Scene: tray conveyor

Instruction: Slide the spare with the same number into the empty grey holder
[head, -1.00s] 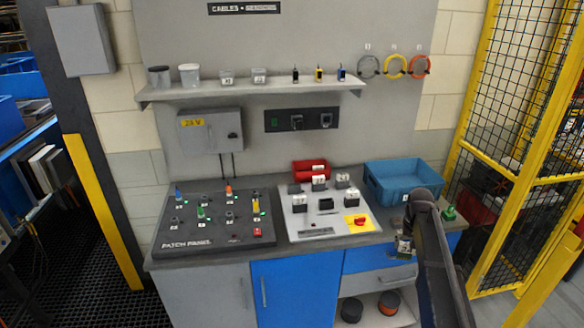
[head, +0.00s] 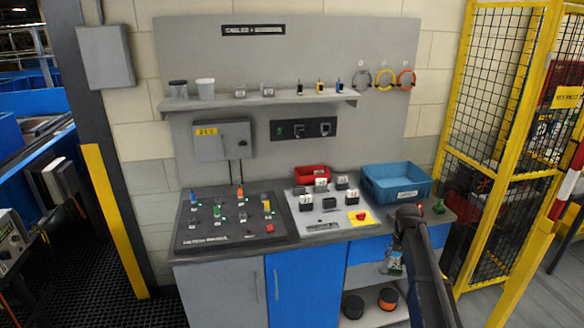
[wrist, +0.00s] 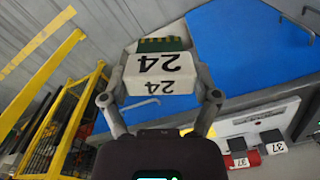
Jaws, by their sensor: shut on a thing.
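My gripper (wrist: 160,90) is shut on a white block marked 24 (wrist: 158,66), with a green edge and gold strips at its far end. In the head view my gripper (head: 394,264) hangs in front of the bench, below the worktop edge; the block there is too small to read. A light grey panel (head: 316,226) on the worktop carries several white-topped blocks (head: 306,200). A dark holder without a white top (head: 330,204) sits among them and looks empty.
A red bin (head: 305,176) stands behind the panel and a blue bin (head: 398,190) to its right. A dark patch panel (head: 215,238) with coloured plugs lies left. A small green object (head: 439,207) sits at the worktop's right end. Yellow fencing (head: 455,110) stands at right.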

